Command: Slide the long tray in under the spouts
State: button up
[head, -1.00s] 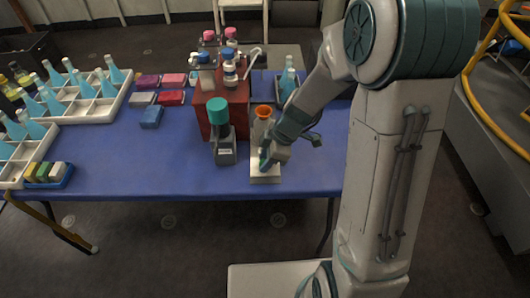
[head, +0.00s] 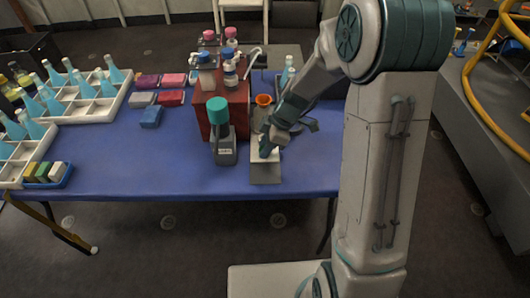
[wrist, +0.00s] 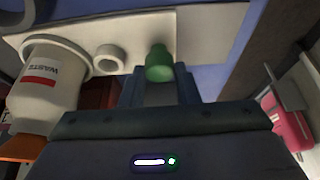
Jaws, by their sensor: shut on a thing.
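The long tray (head: 266,172) is pale and narrow, and lies on the blue table beside the red cabinet (head: 203,95). In the wrist view its pale surface (wrist: 205,35) carries a white cup marked WASTE (wrist: 48,85), a small white ring (wrist: 110,57) and a green knob (wrist: 158,62). My gripper (head: 267,148) is over the tray, shut on the green knob; the fingers (wrist: 155,92) partly hide the grip. An orange funnel (head: 263,99) stands just behind my gripper. A curved pale pipe (head: 254,52) rises by the cabinet; the spout openings cannot be made out.
A grey bottle with a teal cap (head: 222,135) stands close left of the tray. White crates of blue bottles (head: 85,108) and coloured blocks (head: 151,117) are farther left. Bare blue table (head: 120,165) lies at front left.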

aim_at(265, 111)
jog(key=shift+w+d, duration=0.15)
jog(key=shift+w, duration=3.4)
jog(key=o, duration=0.7)
jog(key=shift+o, duration=0.2)
jog(key=shift+r+p, duration=1.4)
jog(key=shift+r, duration=2.15)
